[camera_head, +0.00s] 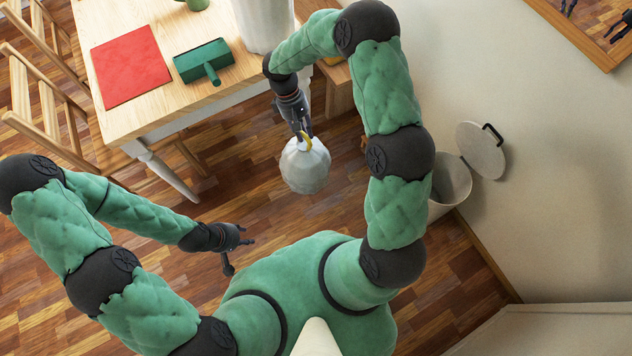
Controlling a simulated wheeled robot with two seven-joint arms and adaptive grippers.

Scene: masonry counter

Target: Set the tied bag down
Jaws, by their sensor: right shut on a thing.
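The tied bag (306,168) is white and rounded, with a yellow tie at its neck. My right gripper (304,138) points down and is shut on the bag's neck. The bag hangs below the fingers over the wooden floor, beside the table; its height above the floor is hard to tell. My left gripper (240,256) is open and empty, low and left of the bag, with its fingers spread apart.
A light wooden table (115,27) at upper left bears a red mat (130,67), a green dustpan-like tool (204,62) and a white container (262,22). A bin (449,186) with a lid (482,150) stands by the right wall. Floor around the bag is clear.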

